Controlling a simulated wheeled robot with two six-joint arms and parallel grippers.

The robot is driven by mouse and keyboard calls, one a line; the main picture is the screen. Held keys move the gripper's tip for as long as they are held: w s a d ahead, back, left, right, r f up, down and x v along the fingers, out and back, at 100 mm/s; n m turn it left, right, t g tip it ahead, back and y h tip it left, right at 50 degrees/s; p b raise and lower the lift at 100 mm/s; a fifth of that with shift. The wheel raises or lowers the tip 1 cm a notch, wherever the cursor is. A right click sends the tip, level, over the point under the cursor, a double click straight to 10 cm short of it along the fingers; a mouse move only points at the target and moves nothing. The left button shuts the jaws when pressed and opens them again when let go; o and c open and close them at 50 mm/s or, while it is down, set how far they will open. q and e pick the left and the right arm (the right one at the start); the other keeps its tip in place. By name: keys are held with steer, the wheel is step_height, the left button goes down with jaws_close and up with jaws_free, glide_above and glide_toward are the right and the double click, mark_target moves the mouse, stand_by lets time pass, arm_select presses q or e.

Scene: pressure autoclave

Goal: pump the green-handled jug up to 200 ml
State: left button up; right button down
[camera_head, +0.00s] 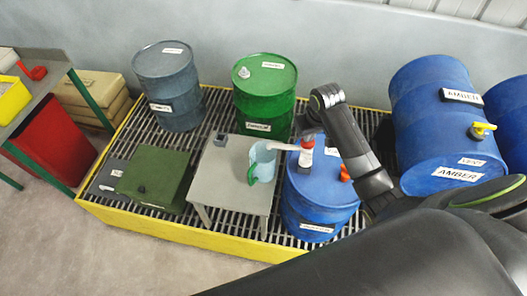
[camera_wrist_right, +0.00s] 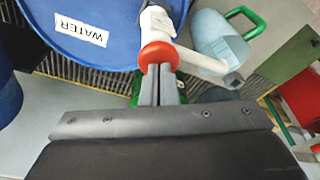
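The jug (camera_head: 262,163) is pale blue with a green handle (camera_head: 252,174) and stands on a small grey table (camera_head: 225,185). It also shows in the right wrist view (camera_wrist_right: 212,36); its fill level cannot be read. A pump with a red knob (camera_head: 307,142) and white body (camera_head: 305,159) stands on the blue WATER drum (camera_head: 318,187). Its white spout (camera_head: 284,146) reaches left to the jug's top. My right gripper (camera_head: 311,133) is at the knob from above. In the wrist view its fingers (camera_wrist_right: 159,82) are together, tips at the red knob (camera_wrist_right: 158,54). My left gripper is out of view.
A green drum (camera_head: 265,95) and a grey drum (camera_head: 168,85) stand behind the table. Blue AMBER drums (camera_head: 437,125) lie at right, one with a yellow tap (camera_head: 483,129). A green box (camera_head: 153,178) sits left on the yellow-edged grating (camera_head: 190,236).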

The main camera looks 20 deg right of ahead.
steer(key=shift+w+p+v, duration=0.25)
steer(key=shift+p+v, duration=0.85)
steer(key=shift+r, duration=0.15)
steer(key=shift+v, duration=0.9)
steer(key=shift+w, duration=0.15)
